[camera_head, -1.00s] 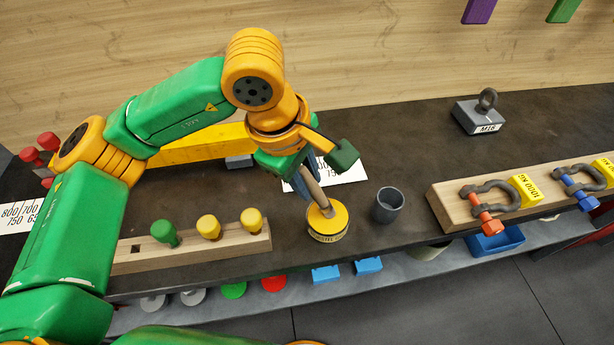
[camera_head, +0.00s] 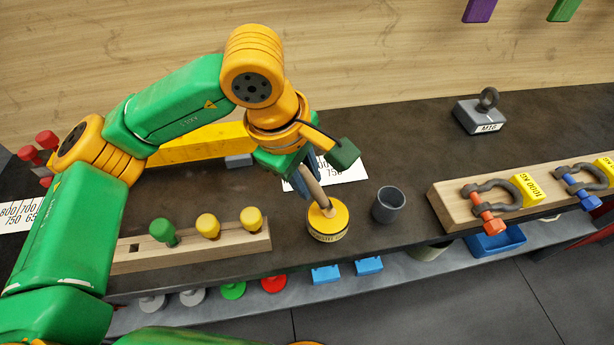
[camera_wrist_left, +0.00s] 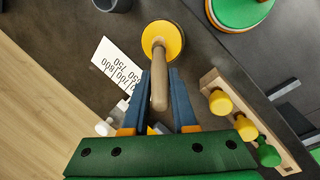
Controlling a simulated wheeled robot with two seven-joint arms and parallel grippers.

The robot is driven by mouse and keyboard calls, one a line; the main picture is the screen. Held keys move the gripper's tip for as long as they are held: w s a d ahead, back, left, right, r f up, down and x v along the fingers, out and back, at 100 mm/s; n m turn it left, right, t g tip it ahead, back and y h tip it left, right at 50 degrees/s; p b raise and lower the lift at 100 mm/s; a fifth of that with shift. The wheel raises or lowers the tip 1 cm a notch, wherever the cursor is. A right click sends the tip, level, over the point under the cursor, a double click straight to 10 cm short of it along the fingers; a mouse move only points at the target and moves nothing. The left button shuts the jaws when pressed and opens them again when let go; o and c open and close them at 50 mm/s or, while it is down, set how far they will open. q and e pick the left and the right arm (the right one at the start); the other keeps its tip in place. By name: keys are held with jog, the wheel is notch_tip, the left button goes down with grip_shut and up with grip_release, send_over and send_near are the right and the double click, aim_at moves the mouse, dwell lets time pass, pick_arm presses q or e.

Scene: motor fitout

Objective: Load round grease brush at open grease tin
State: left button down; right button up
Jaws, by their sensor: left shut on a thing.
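The round grease brush (camera_head: 316,190) has a tan wooden handle and is tilted, its lower end at the yellow grease tin (camera_head: 328,226). My left gripper (camera_head: 309,176) is shut on the brush handle, above the tin. In the left wrist view the brush handle (camera_wrist_left: 159,85) lies between the blue fingers of the gripper (camera_wrist_left: 158,100), and its far end meets the yellow tin (camera_wrist_left: 162,32). The bristles are hidden, and I cannot tell how deep they sit. My right gripper is not in view.
A grey cup (camera_head: 388,205) stands close right of the tin. A wooden block (camera_head: 190,246) with green and yellow pegs lies to the left. A board (camera_head: 450,208) with shackles lies at the right. The bench's front edge is just below the tin.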

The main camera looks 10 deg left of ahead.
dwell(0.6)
pick_arm(q)
notch_tip(320, 180, up, 7)
jog(key=p, duration=0.5)
jog(key=shift+r, duration=0.1)
dwell(0.4)
